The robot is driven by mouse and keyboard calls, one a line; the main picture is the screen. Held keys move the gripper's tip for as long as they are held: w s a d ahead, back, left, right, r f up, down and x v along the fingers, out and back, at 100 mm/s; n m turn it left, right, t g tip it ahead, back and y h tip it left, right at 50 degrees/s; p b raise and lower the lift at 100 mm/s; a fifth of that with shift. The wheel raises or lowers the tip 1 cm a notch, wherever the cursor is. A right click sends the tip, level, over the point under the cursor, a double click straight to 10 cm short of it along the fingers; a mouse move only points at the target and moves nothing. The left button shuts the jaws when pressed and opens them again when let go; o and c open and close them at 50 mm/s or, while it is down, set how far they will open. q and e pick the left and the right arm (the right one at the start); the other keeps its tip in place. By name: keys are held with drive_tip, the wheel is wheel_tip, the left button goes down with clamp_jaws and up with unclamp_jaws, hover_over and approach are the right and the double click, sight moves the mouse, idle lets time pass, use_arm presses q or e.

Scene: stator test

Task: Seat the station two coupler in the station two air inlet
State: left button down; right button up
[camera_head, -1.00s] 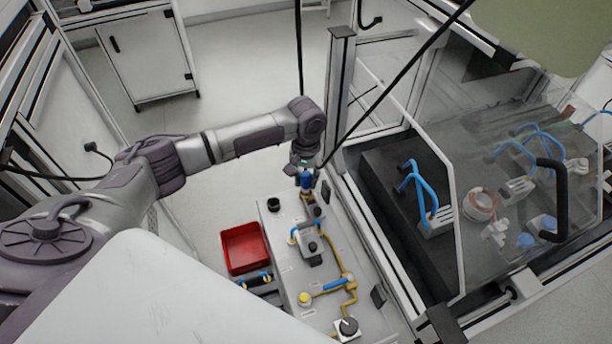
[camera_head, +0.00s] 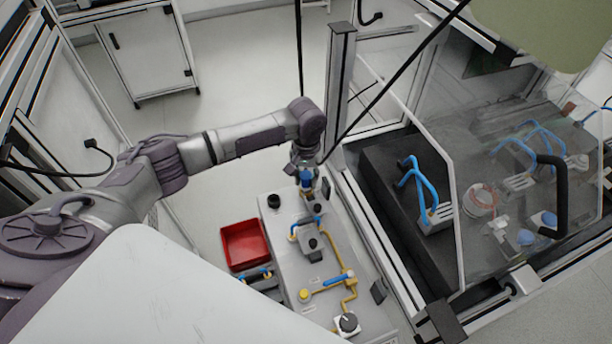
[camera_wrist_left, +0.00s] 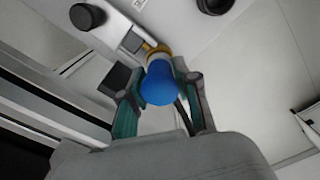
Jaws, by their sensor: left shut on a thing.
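The coupler is a blue cylinder (camera_head: 306,183) at the far end of the grey panel. My left gripper (camera_head: 304,168) is above it, shut on it. In the left wrist view the coupler's blue rounded end (camera_wrist_left: 161,84) sits between the fingers of my left gripper (camera_wrist_left: 158,97). A brass-coloured ring, seemingly the air inlet (camera_wrist_left: 156,51), shows right at the coupler's far end. The two look in line and touching or nearly so. The coupler hides most of the inlet, so I cannot tell how deep it sits. My right gripper is not in view.
The panel (camera_head: 285,235) carries black knobs (camera_head: 274,201), blue and yellow tubing (camera_head: 337,281) and a yellow button (camera_head: 304,295). A red bin (camera_head: 245,244) stands left of it. A post (camera_head: 338,90) and a glazed enclosure with blue-handled parts (camera_head: 424,190) stand right.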

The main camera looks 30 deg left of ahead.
use_arm(q)
drive_tip(key=shift+f, duration=0.3)
drive_tip(key=c, duration=0.8)
unclamp_jaws()
drive_tip(key=shift+o, duration=0.2)
wheel_tip(320, 180, up, 12)
